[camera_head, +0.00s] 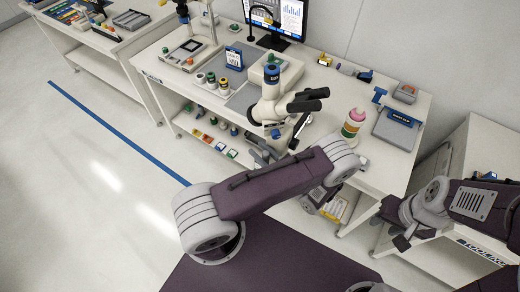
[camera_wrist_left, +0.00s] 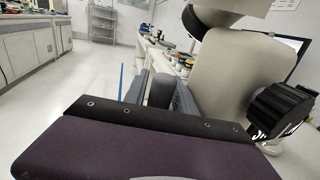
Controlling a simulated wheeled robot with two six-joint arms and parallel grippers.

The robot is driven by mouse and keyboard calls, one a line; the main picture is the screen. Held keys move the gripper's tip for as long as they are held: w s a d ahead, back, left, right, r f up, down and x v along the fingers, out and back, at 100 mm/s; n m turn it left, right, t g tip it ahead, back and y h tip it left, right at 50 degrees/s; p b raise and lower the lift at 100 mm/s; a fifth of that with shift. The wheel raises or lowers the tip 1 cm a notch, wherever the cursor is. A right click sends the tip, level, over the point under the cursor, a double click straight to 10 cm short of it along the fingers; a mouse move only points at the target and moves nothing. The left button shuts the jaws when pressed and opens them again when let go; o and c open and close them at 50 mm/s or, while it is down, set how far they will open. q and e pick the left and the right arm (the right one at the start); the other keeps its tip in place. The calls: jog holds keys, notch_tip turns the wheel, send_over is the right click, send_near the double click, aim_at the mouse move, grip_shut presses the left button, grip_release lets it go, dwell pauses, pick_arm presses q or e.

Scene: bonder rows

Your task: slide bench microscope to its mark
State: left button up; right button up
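The bench microscope (camera_head: 270,108), cream with dark eyepieces and a blue-topped head, stands upright near the bench's front edge. Its cream body (camera_wrist_left: 232,75) fills the right of the left wrist view. My left gripper (camera_head: 268,148) is low at the front edge, close beside the microscope; its grey fingers (camera_wrist_left: 160,92) look apart, with a dark rounded part between them. I cannot tell whether they touch the microscope. My left arm hides part of the bench front. My right gripper (camera_head: 393,226) is open and empty, off the bench's right end.
A stack of coloured rings with a pink top (camera_head: 353,122) stands right of the microscope, near a grey box with a blue panel (camera_head: 396,129). Several jars (camera_head: 211,80) and a monitor (camera_head: 277,18) are to the left and behind.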

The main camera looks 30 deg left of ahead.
pick_arm(q)
grip_shut()
dwell(1.4)
